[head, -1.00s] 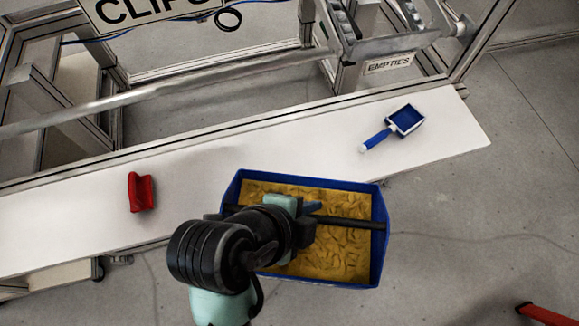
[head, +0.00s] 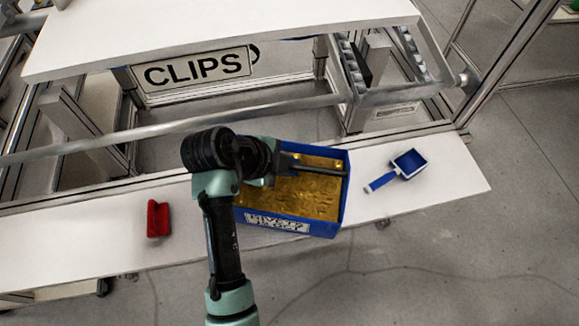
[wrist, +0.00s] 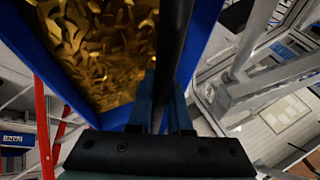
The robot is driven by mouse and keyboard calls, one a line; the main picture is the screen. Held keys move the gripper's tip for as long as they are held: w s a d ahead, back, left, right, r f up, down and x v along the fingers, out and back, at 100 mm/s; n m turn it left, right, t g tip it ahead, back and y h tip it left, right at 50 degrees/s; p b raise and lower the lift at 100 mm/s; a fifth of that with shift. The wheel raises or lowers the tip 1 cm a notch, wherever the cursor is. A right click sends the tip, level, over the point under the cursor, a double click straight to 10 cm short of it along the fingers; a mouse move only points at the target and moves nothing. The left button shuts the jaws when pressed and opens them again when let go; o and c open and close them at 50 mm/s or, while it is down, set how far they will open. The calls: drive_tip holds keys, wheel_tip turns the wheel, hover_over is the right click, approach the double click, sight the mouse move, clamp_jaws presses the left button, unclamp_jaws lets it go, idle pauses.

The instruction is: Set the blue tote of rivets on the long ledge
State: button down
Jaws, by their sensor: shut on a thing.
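The blue tote (head: 332,215) is filled with gold-coloured rivets (head: 290,195) and has a label reading RIVETS on its near side. A dark bar handle (head: 320,168) spans its top. My gripper (head: 279,166) is shut on that handle; the wrist view shows the fingers (wrist: 162,105) closed around the bar, with a blue tote wall (wrist: 45,65) beside them. The long white ledge (head: 85,240) runs across the head view. The tote appears over its middle-right part, near its front edge; I cannot tell whether it touches the ledge.
A red object (head: 158,219) lies on the ledge left of the tote. A blue scoop-like tool (head: 399,170) lies to its right. A metal rail (head: 200,121) runs behind the ledge, below an upper white shelf (head: 220,25) with a CLIPS sign (head: 193,72).

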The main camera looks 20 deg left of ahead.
sight(289, 189)
drive_tip(key=shift+w+a+f+p, duration=0.1)
drive_tip(key=shift+w+f+p, duration=0.1)
drive_tip(key=shift+f+p, duration=0.8)
drive_tip(key=shift+f, duration=0.65)
drive_tip(key=shift+f+b, duration=0.15)
drive_tip(key=shift+b, duration=0.2)
drive_tip(key=c, duration=0.8)
unclamp_jaws()
drive_tip(key=shift+c, duration=0.2)
drive_tip(key=shift+r, duration=0.2)
drive_tip(key=b+v, duration=0.2)
drive_tip(key=v, duration=1)
